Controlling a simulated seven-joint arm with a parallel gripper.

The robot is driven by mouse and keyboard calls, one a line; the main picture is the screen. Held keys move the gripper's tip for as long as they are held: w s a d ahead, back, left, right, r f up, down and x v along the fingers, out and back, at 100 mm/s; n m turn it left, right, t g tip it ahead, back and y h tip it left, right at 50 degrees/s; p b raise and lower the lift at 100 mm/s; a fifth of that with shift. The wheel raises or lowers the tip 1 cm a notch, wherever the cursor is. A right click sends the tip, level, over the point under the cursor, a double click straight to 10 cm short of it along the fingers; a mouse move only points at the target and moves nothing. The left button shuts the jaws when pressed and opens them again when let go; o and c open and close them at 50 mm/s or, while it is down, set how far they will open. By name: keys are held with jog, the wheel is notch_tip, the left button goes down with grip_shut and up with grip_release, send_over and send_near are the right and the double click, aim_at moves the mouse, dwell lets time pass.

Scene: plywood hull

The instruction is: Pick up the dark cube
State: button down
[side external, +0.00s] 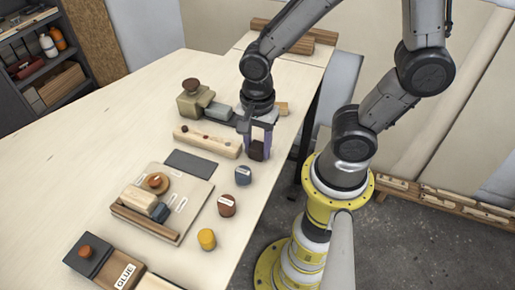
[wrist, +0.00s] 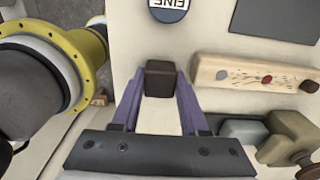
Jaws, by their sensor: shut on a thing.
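The dark cube (side external: 257,151) is a small dark brown block in the side external view. It sits between the purple fingers of my gripper (side external: 258,146), near the table's right edge. In the wrist view the dark cube (wrist: 160,78) shows at the tips of the two purple fingers of my gripper (wrist: 161,88), one on each side of it. The gripper is shut on the cube. I cannot tell whether the cube's underside touches the table.
A pale wooden block (side external: 207,141) lies left of the gripper, with an olive block (side external: 194,101) behind it. Blue (side external: 243,175), red-brown (side external: 227,205) and yellow (side external: 206,239) cylinders stand nearer the front. A board (side external: 190,222) holds several pieces. The table's left side is clear.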

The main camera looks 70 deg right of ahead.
aim_at(257, 145)
notch_tip(257, 145, up, 10)
jog(key=shift+r, duration=0.1)
dwell(0.4)
